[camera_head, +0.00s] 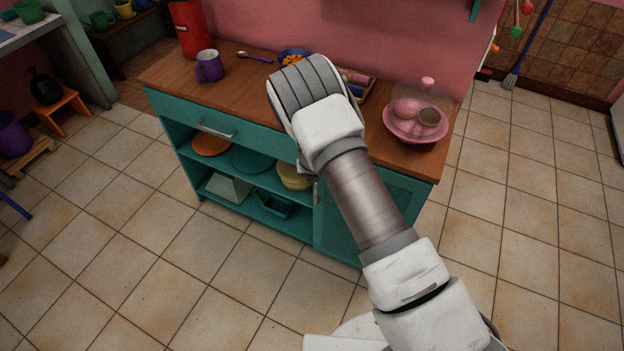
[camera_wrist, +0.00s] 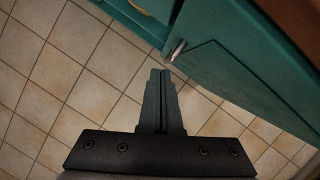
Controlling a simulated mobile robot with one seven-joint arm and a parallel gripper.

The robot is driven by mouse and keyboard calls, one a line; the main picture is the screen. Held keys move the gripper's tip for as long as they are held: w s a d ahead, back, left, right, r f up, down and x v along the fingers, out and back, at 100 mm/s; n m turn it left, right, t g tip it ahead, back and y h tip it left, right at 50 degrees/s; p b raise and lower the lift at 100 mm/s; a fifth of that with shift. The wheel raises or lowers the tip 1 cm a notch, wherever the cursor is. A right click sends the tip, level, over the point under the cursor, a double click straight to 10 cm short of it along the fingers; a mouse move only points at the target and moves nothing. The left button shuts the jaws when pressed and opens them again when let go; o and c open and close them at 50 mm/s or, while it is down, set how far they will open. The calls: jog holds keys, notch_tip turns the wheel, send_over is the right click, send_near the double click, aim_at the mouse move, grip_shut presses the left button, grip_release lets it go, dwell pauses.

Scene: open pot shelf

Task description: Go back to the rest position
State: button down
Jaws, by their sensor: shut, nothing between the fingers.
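My gripper (camera_wrist: 161,78) shows in the wrist view with its two dark fingers together and nothing between them. It points down over the tiled floor, beside the teal cabinet (camera_wrist: 245,70). In the head view my arm reaches up and left across the picture, in front of the cabinet (camera_head: 180,120). The gripper itself is hidden there behind the arm. The arm also hides part of the cabinet's front and top.
On the wooden top stand a purple mug (camera_head: 209,66), a red container (camera_head: 188,28), a blue bowl (camera_head: 294,56) and a pink cake stand with a clear dome (camera_head: 416,112). Plates and dishes fill the open shelves. The tiled floor (camera_head: 130,260) is clear in front.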

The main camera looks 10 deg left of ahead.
jog(key=v, duration=0.6)
jog(key=shift+a+r+p, duration=0.3)
jog(key=shift+a+p, duration=0.15)
jog(key=shift+a, duration=0.1)
jog(key=s+d+r+n+y, duration=0.1)
jog(key=s+d+r+n, duration=0.15)
jog(key=r+n, duration=0.55)
jog(key=s+d+r+n+y, duration=0.1)
jog(key=s+d+r+n, duration=0.15)
jog(key=r, duration=0.95)
jog(key=s+d+r+n+y, duration=0.1)
jog(key=s+d+r+n, duration=0.15)
jog(key=r+n, duration=0.55)
jog(key=s+d+r+n+h, duration=0.1)
jog(key=s+d+r+n, duration=0.2)
jog(key=s, duration=0.4)
jog(key=s+d+r+n+h, duration=0.1)
jog(key=s+d+r+n, duration=0.3)
jog(key=s+d+n, duration=0.2)
jog(key=s+d+r+n+t+h, duration=0.1)
jog(key=s+d+r+n, duration=0.3)
jog(key=s, duration=0.6)
jog(key=shift+d+n+h, duration=0.4)
jog(key=shift+d+n, duration=0.25)
jog(key=shift+n, duration=0.6)
